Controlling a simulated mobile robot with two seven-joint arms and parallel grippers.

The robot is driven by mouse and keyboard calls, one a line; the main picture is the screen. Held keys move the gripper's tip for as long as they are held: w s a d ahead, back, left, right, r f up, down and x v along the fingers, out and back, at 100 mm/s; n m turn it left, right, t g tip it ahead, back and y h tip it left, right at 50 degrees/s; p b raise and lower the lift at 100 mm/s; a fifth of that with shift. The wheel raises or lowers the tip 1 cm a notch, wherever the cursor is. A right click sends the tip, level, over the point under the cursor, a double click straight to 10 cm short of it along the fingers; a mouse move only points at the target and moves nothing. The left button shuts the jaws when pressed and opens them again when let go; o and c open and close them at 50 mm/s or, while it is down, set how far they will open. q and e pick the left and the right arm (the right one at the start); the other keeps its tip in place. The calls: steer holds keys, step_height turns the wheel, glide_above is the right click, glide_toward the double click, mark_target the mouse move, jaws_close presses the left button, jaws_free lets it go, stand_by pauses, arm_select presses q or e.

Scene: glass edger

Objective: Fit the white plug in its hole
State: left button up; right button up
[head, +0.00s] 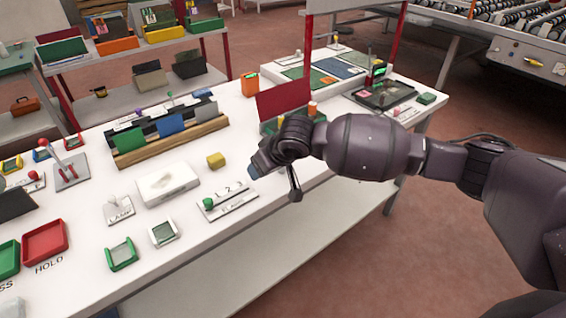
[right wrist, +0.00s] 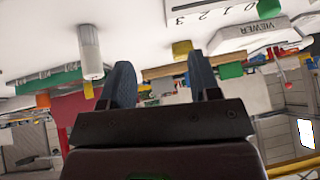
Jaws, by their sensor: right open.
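A white cylinder (right wrist: 90,52), which looks like the white plug, stands on the table to the left of my right gripper in the right wrist view, where the scene appears upside down. It is not between the fingers. I cannot make it out in the head view, where my right arm covers part of the table. My right gripper (right wrist: 163,85) is open and empty, with its two blue fingers apart. In the head view it hangs over the table (head: 258,170). A green block (right wrist: 50,80) with an orange peg is beyond the cylinder; I cannot make out the plug's hole.
A numbered plate (head: 228,200) with a green knob, a yellow block (head: 216,160) and a white box (head: 167,184) lie left of my right gripper. A red panel (head: 283,97) stands behind it. A slotted rack (head: 170,140) stands further back.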

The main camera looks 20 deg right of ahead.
steer(key=w+d+r+m+g+h, duration=0.1)
steer(key=w+d+r+m+h, duration=0.15)
steer(key=d+r, duration=0.4)
steer(key=shift+m+g+h, duration=0.3)
steer(key=shift+m+h, duration=0.15)
steer(key=shift+m, duration=0.1)
steer(key=x, duration=0.3)
steer(key=b+x, duration=0.1)
steer(key=x, duration=0.6)
steer(key=shift+d+f+b, duration=0.15)
steer(key=shift+d+b, duration=0.1)
steer(key=shift+b, duration=0.1)
steer(key=shift+w+f, duration=0.2)
steer(key=shift+f, duration=0.2)
arm_select(q)
steer(key=shift+w+a+f, duration=0.1)
steer(key=shift+f, duration=0.35)
steer(key=shift+w+a+f, duration=0.1)
steer(key=shift+f, duration=0.3)
arm_select(e)
steer(key=shift+c, duration=0.5)
arm_select(q)
steer(key=shift+s+f, duration=0.1)
steer(key=shift+s, duration=0.1)
arm_select(e)
jaws_close()
